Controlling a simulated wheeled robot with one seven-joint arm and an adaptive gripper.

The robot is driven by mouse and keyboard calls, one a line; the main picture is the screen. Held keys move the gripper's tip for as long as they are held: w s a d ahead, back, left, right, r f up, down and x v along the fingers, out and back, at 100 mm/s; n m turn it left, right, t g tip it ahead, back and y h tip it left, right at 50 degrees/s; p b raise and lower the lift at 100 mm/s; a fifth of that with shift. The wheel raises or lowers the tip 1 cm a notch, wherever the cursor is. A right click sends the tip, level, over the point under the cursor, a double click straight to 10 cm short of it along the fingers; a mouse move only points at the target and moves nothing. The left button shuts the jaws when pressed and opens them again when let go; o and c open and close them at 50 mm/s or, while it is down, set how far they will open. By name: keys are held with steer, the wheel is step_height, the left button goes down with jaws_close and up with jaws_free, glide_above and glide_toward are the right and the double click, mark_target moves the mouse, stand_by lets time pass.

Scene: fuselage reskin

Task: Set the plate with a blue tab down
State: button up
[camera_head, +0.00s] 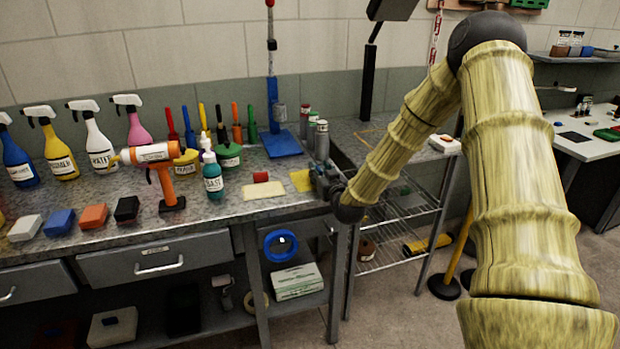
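My gripper (322,180) is at the right end of the grey workbench (225,218), small and dark at the end of my arm. A flat yellow piece (301,181) shows right beside its fingertips. I cannot tell whether it is held or lies on the bench. No blue tab can be made out on it. The gap between my fingers is too small and dark to read.
Left of the cream plate stand a teal bottle (213,178) and an orange tool (162,177). Behind are a blue-based stand (281,143) and several cans (321,140). Coloured blocks line the front left. A wire rack (398,225) stands right of the bench.

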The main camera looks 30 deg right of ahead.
jaws_close()
steer(key=shift+r, duration=0.1)
stand_by(0.3)
